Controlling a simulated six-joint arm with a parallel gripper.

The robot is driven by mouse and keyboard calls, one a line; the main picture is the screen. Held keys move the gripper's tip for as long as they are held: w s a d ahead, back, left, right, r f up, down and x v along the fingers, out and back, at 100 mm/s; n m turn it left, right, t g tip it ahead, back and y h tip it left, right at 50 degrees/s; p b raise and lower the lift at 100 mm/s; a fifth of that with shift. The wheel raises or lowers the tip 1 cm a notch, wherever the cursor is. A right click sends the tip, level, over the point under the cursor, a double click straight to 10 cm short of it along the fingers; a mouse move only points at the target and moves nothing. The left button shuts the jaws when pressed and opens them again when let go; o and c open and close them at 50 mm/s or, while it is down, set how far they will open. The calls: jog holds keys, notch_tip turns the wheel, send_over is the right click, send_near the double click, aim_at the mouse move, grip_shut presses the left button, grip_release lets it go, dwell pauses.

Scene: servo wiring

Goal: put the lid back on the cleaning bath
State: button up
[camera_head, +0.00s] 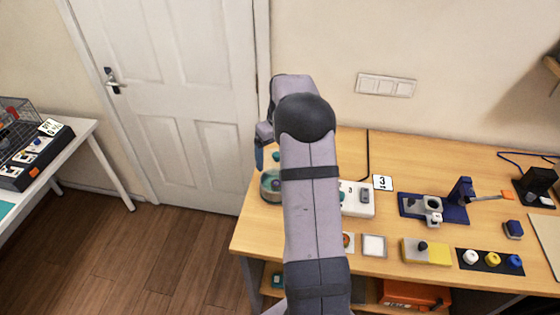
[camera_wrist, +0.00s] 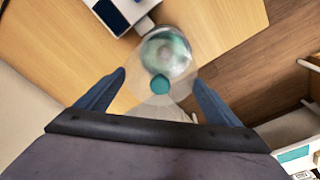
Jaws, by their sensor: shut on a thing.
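The cleaning bath (camera_wrist: 168,47) is a round, clear-walled bowl with teal inside, near the table edge in the wrist view. It also shows in the head view (camera_head: 270,188), partly hidden behind my arm. The lid is a clear round disc with a teal knob (camera_wrist: 160,84). My gripper (camera_wrist: 160,76) is shut on the lid, with its blue fingers on either side of the disc. The lid overlaps the near side of the bath in the wrist view. Whether they touch, I cannot tell. In the head view my gripper is above the bath, largely hidden by my arm.
A white box (camera_head: 357,199) stands right of the bath beside a card marked 3 (camera_head: 382,183). A blue fixture (camera_head: 450,212), a yellow block (camera_head: 427,251) and a black strip with coloured knobs (camera_head: 490,262) lie further right. The table's left edge is close to the bath.

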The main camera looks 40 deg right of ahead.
jog(key=n, duration=0.4)
jog(key=shift+s+a+n+y, duration=0.25)
jog(key=shift+a+n+y, duration=0.05)
jog(key=shift+a, duration=0.05)
jog(key=shift+s+n, duration=0.1)
jog(key=shift+n, duration=1.6)
jog(key=shift+f, duration=0.1)
jog(key=shift+f+b, duration=1.9)
jog(key=shift+f, duration=0.3)
jog(key=shift+f+b, duration=0.45)
jog(key=shift+f, duration=0.45)
jog(key=shift+f+p, duration=0.15)
jog(key=shift+p, duration=0.15)
jog(key=o, duration=0.9)
